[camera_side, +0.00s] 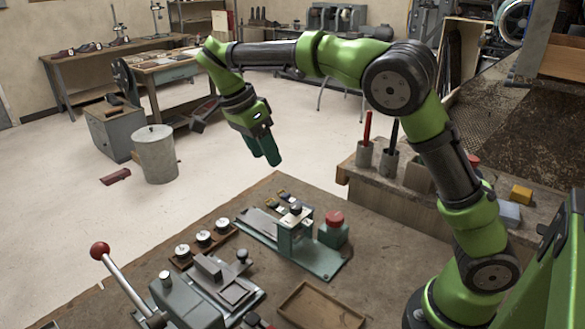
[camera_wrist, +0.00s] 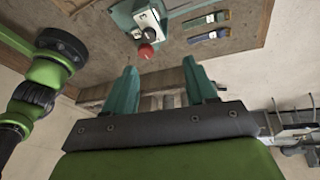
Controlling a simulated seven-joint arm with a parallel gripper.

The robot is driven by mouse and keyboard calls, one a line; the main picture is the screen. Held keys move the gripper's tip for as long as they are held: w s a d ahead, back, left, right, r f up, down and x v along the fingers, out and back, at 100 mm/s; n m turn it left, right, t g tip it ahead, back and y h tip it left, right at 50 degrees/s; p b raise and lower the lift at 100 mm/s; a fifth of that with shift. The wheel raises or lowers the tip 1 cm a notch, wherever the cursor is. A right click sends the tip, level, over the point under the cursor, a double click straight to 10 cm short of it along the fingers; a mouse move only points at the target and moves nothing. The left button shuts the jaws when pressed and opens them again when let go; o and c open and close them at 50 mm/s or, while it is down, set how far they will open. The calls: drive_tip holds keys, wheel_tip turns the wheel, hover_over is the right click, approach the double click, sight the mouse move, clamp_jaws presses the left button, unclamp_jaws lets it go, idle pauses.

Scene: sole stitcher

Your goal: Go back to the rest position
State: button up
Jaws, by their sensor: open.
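My gripper (camera_side: 266,150) hangs in the air above the far edge of the work table, pointing down, in the side view. In the wrist view its two teal fingers (camera_wrist: 163,92) stand apart with nothing between them. A sole stitcher, a green machine (camera_side: 297,238) with a red button (camera_side: 335,218) on a green box beside it, stands on the brown table (camera_side: 392,270) below my gripper. In the wrist view the red button (camera_wrist: 145,51) shows just beyond the fingertips. My gripper touches nothing.
A lever with a red ball (camera_side: 99,250) rises at the front left. Small round spools (camera_side: 203,238) sit on a wooden rack. An empty wooden tray (camera_side: 318,306) lies at the front. A side bench (camera_side: 365,184) holds tools in cups at the right. The air around my gripper is clear.

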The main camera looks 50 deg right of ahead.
drive_tip(key=s+n+t+y, duration=0.5)
drive_tip(key=s+n+t, duration=0.4)
drive_tip(key=s+n, duration=0.7)
drive_tip(key=s, duration=0.3)
drive_tip(key=shift+s+r+n+t, duration=0.2)
drive_tip(key=shift+n+t, duration=0.1)
drive_tip(key=shift+t, duration=0.1)
